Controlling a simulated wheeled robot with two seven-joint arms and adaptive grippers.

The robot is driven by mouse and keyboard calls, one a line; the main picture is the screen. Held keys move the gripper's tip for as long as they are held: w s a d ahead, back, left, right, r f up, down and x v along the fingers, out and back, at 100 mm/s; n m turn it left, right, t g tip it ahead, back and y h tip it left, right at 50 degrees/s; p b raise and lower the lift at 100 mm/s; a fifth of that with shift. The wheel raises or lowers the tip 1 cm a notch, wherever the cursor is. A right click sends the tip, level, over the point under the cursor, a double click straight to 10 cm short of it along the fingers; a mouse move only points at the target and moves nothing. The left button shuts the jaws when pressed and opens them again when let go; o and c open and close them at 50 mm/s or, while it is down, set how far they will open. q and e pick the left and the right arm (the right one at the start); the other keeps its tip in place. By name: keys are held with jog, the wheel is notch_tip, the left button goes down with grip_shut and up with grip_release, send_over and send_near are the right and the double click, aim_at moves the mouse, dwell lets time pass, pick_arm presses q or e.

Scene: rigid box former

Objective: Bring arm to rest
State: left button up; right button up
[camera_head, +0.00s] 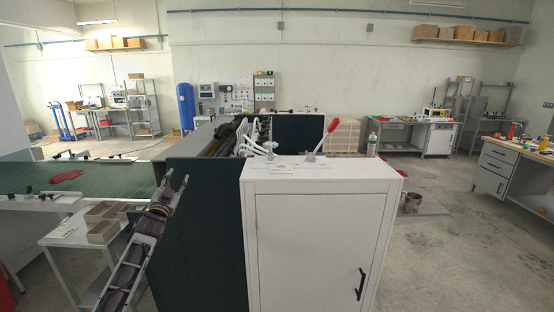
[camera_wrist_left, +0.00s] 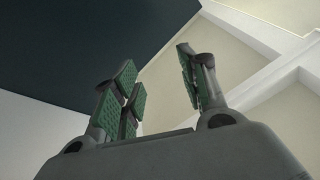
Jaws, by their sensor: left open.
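My left gripper (camera_wrist_left: 158,90) shows in the wrist view with its green-padded fingers apart. Nothing shows between the pads. A dark flat surface fills the upper left of that view, and pale beige panels with white bars lie beyond the fingers on the right. I cannot tell how far these are. My right gripper does not show in either view.
Brown trays (camera_head: 103,228) sit on a side table at left; a workbench (camera_head: 500,170) stands right. Floor right of the cabinet is mostly clear.

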pick_arm(q)
jog(key=s+f+n+g+y, duration=0.1)
jog(key=s+f+n+g, duration=0.15)
jog(key=f, duration=1.15)
jog(key=s+f+n+g, duration=0.1)
jog(key=f+g, duration=0.2)
jog(key=f, duration=1.1)
jog(key=s+d+f+g, duration=0.1)
jog(key=s+f+g, duration=0.1)
jog(key=s+f, duration=0.55)
jog(key=s+d+f+g, duration=0.15)
jog(key=s+f, duration=0.25)
jog(key=f, duration=0.7)
jog(key=s+d+f+g, duration=0.15)
jog(key=s+f, duration=0.35)
jog(key=f, duration=0.5)
jog(key=s+d+f+g, duration=0.2)
jog(key=s+f+g, duration=0.1)
jog(key=s+f, duration=0.85)
jog(key=s+d+f+g, duration=0.1)
jog(key=s+f+g, duration=0.1)
jog(key=s+f, duration=0.9)
jog(key=s+d+f+g, duration=0.2)
jog(key=s, duration=1.5)
jog(key=s+d+f+g+h, duration=0.1)
jog(key=s+d+f+g, duration=0.1)
jog(key=s, duration=1.5)
jog(key=shift+d+f+g, duration=0.2)
jog(key=shift+f+g, duration=0.15)
jog(key=shift+f, duration=0.35)
